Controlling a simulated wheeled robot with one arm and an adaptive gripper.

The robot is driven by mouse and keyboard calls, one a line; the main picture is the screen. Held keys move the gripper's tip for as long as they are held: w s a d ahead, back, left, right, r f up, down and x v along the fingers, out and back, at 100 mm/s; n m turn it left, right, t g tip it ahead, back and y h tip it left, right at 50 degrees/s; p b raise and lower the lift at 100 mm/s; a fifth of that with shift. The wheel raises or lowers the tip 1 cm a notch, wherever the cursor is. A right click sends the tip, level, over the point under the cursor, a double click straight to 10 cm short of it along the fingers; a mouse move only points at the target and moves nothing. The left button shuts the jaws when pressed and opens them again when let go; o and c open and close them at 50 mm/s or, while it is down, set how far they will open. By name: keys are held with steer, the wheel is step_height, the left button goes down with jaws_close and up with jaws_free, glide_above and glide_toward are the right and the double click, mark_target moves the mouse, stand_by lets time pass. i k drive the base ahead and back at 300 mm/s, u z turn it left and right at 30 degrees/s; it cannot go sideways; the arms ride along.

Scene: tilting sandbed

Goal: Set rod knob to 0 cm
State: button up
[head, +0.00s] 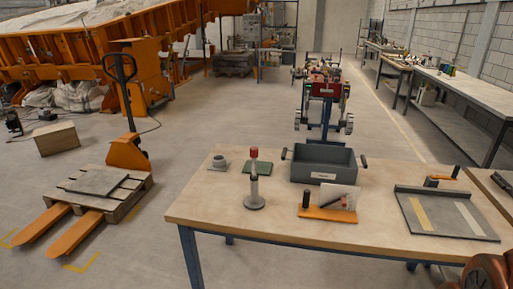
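A small upright stand is on the wooden table (190,211), left of its middle. It has a round grey base (254,203), a pale vertical rod (254,180) and a red knob (254,153) at the top. The stand is upright with nothing touching the knob. Any scale marks on it are too small to read. My gripper is not in view; only a copper-coloured part of my arm shows at the bottom right corner, well away from the stand.
A pallet jack (127,150) stands left on the floor. The table's front-left corner is clear.

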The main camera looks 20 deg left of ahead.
mark_target(254, 151)
steer(key=u, duration=0.85)
steer(key=i, duration=0.95)
steer(key=u, duration=0.85)
